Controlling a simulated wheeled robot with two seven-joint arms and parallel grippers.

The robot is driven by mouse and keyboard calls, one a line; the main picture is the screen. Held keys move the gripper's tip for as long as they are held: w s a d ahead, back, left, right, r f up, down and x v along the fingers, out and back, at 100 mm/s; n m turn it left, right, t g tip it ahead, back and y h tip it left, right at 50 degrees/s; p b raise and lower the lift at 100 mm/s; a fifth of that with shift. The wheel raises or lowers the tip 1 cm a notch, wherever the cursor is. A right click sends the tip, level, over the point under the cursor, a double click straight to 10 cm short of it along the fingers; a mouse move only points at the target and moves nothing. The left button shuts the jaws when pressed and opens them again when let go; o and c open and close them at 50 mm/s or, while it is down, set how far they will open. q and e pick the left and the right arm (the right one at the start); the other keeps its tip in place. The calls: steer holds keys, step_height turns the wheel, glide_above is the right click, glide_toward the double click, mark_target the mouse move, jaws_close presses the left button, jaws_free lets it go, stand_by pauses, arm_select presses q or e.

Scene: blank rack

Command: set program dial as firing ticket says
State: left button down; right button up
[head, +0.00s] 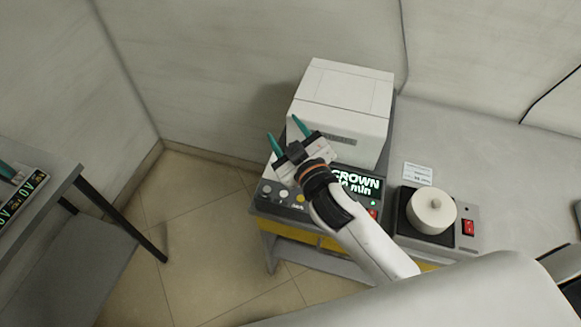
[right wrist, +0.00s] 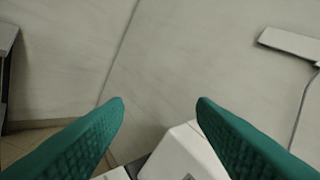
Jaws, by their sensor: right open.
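A white boxy unit (head: 341,98) stands on a grey bench. Its front panel has a green-lit display (head: 360,184) reading "CROWN" above a partly covered line ending in "min". Small round controls (head: 283,194) sit left of the display. I cannot tell which is the program dial; my arm covers part of the panel. A small white card (head: 417,173), perhaps the firing ticket, lies right of the unit, its print too small to read. My right gripper (head: 284,129) is open and empty in front of the unit; its teal fingers (right wrist: 160,103) frame bare wall and the unit's corner.
A round white lidded piece (head: 431,211) sits on a dark plate beside a red switch (head: 468,227), right of the display. At the left a dark table (head: 62,181) bears lit readouts and a teal item. Open tiled floor lies between.

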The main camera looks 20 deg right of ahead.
steer(key=a+r+n+g+y, duration=0.2)
steer(key=a+r+n+y, duration=0.9)
steer(key=a+n+y, duration=0.3)
steer(key=s+a+f+n+g+y, duration=0.1)
steer(key=s+a+f+n+g, duration=0.45)
steer(key=n+g, duration=0.9)
steer(key=w+d+f+n+g+h, duration=0.2)
steer(key=w+d+f+n+h, duration=0.15)
steer(key=d+f+h, duration=0.55)
steer(key=w+d+f+m+t+h+p, duration=0.15)
steer(key=w+d+h, duration=0.25)
steer(key=d+h, duration=0.65)
steer(key=f, duration=0.3)
steer(key=d+f+y+p, duration=0.1)
steer(key=f, duration=0.3)
steer(key=d+f+y, duration=0.1)
steer(key=f, duration=0.3)
steer(key=shift+w+f+n+p, duration=0.2)
steer(key=shift+n+p, duration=0.15)
